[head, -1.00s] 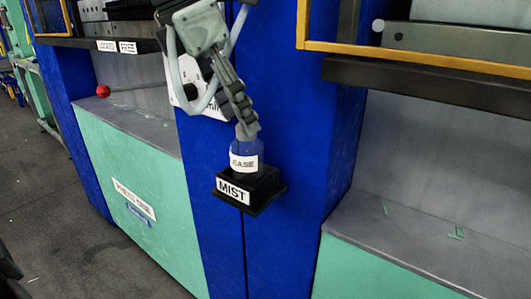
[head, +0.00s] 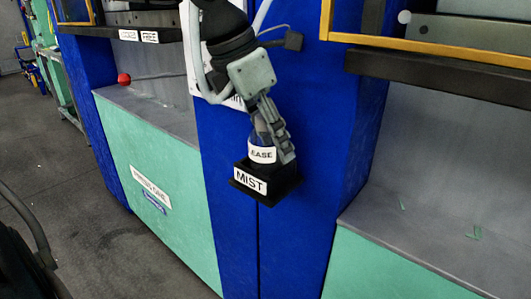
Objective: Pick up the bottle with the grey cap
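A blue bottle (head: 263,153) with a white label, partly readable as "EASE", stands upright in a black holder (head: 284,187) marked "MIST" on the blue press column. My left gripper (head: 276,148) reaches down from above, with its fingers at the bottle's upper part and right side. The fingers hide the cap, so its colour does not show. I cannot tell whether the fingers are closed on the bottle. My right gripper is not in view.
Green press fronts with grey ledges (head: 150,115) flank the blue column (head: 315,225). A red ball knob (head: 124,79) is at the left. A dark beam with a yellow frame (head: 430,52) juts out at the upper right. The floor at left is mostly clear.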

